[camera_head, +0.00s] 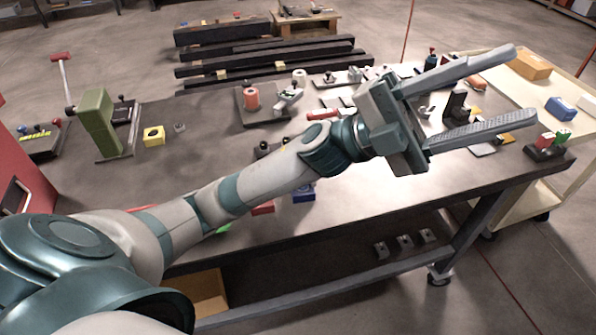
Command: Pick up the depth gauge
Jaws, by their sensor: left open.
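My left gripper (521,82) is open, its two long grey fingers spread wide and pointing right over the far right part of the table (390,195). No object is held between the fingers. A dark upright piece on a base (457,104) shows between the fingers in the picture; it may be the depth gauge, but I cannot tell for sure. The fingers appear above it and apart from it. My left arm and gripper hide part of the tabletop. My right gripper is not in view.
A cream cart (516,88) with orange and blue boxes is beyond. A red cylinder (251,97), a green upright device (99,122) and a yellow block (153,136) are further left. Dark beams lie behind.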

